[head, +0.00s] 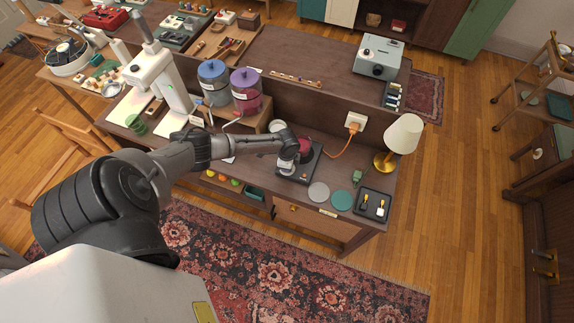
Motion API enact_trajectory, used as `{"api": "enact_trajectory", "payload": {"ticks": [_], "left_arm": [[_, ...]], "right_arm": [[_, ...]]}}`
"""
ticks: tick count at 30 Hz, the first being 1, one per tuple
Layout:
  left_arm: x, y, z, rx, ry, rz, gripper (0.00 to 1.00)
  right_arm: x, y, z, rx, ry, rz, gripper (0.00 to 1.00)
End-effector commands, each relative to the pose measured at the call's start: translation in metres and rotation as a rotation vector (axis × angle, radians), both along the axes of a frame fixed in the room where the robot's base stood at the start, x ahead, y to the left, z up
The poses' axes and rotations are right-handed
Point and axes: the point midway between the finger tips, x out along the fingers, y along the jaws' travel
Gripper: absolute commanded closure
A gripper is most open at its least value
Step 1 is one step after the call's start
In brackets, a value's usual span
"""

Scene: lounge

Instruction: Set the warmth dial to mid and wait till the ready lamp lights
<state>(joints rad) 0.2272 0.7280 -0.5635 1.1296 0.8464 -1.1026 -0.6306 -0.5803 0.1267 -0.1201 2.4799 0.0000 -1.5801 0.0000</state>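A dark, flat device (312,168) with a dark red round part (305,146) on it sits on the brown desk. An orange cord (341,149) runs to a socket box behind it and appears to belong to it. My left gripper (285,167) points down over the device's left front part, in front of the red part. Its fingers are too small to show whether they are open or shut, or whether they touch anything. I cannot make out the warmth dial or the ready lamp; the gripper covers part of the device. My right gripper is not in view.
To the device's right are a grey disc (318,192), a teal disc (342,200), a small green object (357,176), a black tray (374,204) and a lamp (403,135). Blue (213,82) and purple (246,90) jars stand left, behind my arm. A low partition backs the desk.

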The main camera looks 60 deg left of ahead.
Motion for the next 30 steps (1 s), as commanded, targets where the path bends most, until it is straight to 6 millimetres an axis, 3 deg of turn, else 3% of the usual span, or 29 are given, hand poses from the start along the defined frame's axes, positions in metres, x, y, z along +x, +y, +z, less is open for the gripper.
{"api": "enact_trajectory", "payload": {"ticks": [18, 19, 26, 30], "left_arm": [[0.0004, -0.0003, 0.0002, -0.001, -0.002, -0.035, 0.98], [0.0004, -0.0003, 0.0002, -0.001, -0.002, -0.035, 0.72], [0.0003, -0.0003, 0.0001, -0.001, -0.001, -0.035, 0.50], [0.0002, -0.0002, 0.0001, -0.001, -0.001, -0.035, 0.48]], "right_arm": [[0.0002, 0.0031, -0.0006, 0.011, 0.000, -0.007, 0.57], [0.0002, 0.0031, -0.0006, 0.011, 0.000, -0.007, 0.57], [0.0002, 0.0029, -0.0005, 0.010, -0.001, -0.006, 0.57], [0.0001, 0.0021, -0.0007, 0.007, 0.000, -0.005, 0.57]]}}
